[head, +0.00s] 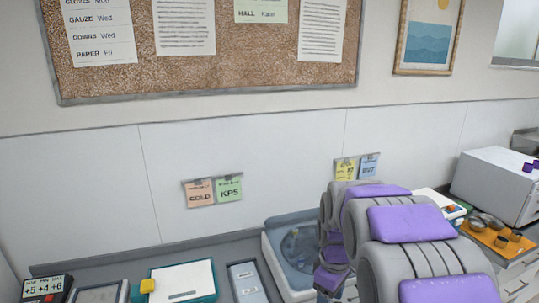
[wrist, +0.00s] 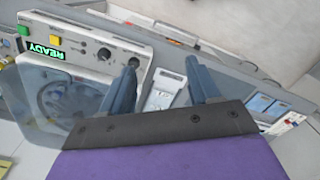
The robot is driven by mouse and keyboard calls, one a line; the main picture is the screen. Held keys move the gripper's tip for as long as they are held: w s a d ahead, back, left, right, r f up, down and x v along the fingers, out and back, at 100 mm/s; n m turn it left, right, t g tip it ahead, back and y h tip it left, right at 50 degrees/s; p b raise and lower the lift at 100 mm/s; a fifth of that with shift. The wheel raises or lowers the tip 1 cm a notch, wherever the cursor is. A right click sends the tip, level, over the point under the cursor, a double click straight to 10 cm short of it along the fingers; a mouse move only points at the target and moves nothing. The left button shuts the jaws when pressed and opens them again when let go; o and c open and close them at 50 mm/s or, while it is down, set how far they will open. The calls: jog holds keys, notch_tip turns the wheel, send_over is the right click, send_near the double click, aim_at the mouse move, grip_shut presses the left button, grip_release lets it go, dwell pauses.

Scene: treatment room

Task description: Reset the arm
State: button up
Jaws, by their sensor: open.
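My arm, grey with purple pads, reaches over the counter at the lower right of the head view; its gripper cannot be made out there. In the wrist view my gripper (wrist: 162,62) is open, its two blue-grey fingers apart with nothing held between them. Beyond the left finger is a white machine (wrist: 92,42) with a green READY display, a knob and a round clear lid. A pale grey device (wrist: 166,90) shows between the fingers, apart from them as far as I can tell. The machine also shows in the head view (head: 272,240), partly behind my arm.
At right are a white box (head: 500,185) and an orange tray (head: 480,238) with metal bowls. The wall stands close behind.

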jog(key=s+f+m+b, duration=0.1)
jog(key=s+m, duration=0.2)
jog(key=s, duration=0.7)
jog(key=s+f+m+b, duration=0.1)
jog(key=s+m, duration=0.2)
jog(key=s, duration=0.7)
jog(key=s+f+m+g+b, duration=0.1)
jog(key=s+m, duration=0.2)
jog(key=s, duration=0.7)
jog(key=shift+s+a+m+b, duration=0.3)
jog(key=shift+m+b, duration=0.1)
